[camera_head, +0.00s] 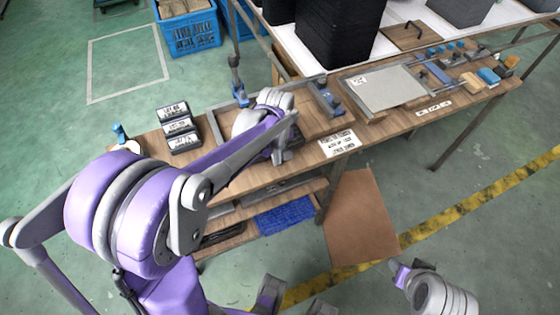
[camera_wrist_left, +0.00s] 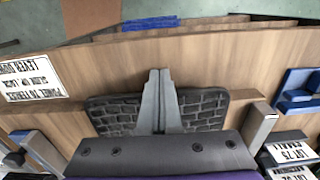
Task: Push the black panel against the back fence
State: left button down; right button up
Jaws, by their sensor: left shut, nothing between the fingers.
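The black panel shows in the left wrist view as a dark slab with a brick-like relief (camera_wrist_left: 205,112), lying on the wooden bench. My left gripper (camera_wrist_left: 157,75) is shut and empty, its grey fingers crossing the middle of the panel. I cannot tell whether they touch it. In the head view my left gripper (camera_head: 281,157) is over the bench and its hand hides most of the panel. The back fence shows as a grey rail (camera_head: 305,83) behind the hand, partly hidden. I cannot see whether the panel touches it. My right gripper (camera_head: 397,268) is low at the right, away from the bench.
Grey side rails (camera_head: 215,128) flank the panel's place. Lot-marked blocks (camera_head: 180,125) stand to the left. A paper label (camera_head: 338,143) lies to the right. Farther right are a grey plate (camera_head: 384,88) and blue parts (camera_head: 488,76). The bench's front strip is mostly clear.

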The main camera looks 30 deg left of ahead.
pick_arm(q)
jog(key=shift+a, duration=0.1)
jog(key=w+a, duration=0.3)
jog(key=a, duration=0.1)
jog(key=w+a, duration=0.3)
jog(key=shift+w+a, duration=0.35)
jog(key=shift+r, duration=0.15)
jog(key=shift+a, duration=0.1)
jog(key=shift+s, duration=0.1)
